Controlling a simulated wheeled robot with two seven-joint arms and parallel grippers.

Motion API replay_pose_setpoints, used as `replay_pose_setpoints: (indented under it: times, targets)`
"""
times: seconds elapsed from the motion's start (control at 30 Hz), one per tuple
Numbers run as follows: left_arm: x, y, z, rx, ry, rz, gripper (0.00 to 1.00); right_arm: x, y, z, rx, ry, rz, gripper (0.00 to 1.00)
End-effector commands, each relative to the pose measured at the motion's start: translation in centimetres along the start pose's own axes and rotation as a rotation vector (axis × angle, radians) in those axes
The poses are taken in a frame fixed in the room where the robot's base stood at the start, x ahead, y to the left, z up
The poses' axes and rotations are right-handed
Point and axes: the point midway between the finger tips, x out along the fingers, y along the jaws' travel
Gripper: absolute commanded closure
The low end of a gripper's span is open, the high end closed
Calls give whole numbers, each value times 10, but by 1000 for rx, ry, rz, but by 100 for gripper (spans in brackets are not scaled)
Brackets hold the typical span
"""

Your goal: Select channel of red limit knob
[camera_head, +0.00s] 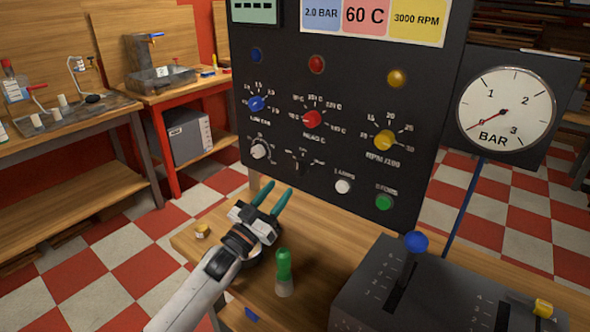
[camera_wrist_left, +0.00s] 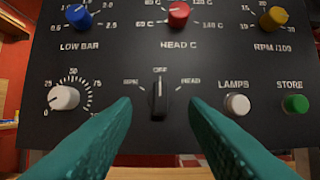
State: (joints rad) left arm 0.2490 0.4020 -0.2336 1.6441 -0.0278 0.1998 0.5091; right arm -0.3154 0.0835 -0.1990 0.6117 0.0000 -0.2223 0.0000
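The red limit knob (camera_head: 312,119) sits in the middle of the black control panel, labelled HEAD C with a temperature scale around it. It also shows at the top of the left wrist view (camera_wrist_left: 179,14). A black selector knob (camera_wrist_left: 158,99) is below it, its white pointer line upward; in the head view this selector (camera_head: 301,163) is small. My left gripper (camera_head: 274,198) has teal fingers spread apart and empty, in front of and below the panel. In the left wrist view the open fingers (camera_wrist_left: 160,120) flank the black selector without visible contact. My right gripper is not in view.
A blue knob (camera_head: 256,103) and yellow knob (camera_head: 384,140) flank the red one. A white dial (camera_head: 259,150), white button (camera_head: 343,186) and green button (camera_head: 384,202) sit lower. A green-handled object (camera_head: 284,266) stands on the bench near my left arm. A lever box (camera_head: 400,295) is at right.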

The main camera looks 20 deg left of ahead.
Motion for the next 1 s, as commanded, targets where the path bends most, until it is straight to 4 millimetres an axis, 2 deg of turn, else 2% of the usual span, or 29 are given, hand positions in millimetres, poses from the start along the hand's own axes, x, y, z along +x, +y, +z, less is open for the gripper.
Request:
replay_pose_setpoints:
  times: [0.1,0.33,0.5,0.77,0.8,0.87,1.0]
  targets:
    - [27,0,2,-1,-1,1,60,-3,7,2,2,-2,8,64]
    - [62,0,0,1,1,1,60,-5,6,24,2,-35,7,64]
    - [72,-1,0,-1,2,0,60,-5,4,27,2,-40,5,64]
    - [74,-1,-1,0,2,0,60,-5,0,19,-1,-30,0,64]
    - [73,-1,-1,0,2,0,62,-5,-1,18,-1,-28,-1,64]
    - [73,-1,0,0,2,0,71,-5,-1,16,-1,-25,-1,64]
    - [73,0,0,0,2,0,94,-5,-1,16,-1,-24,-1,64]
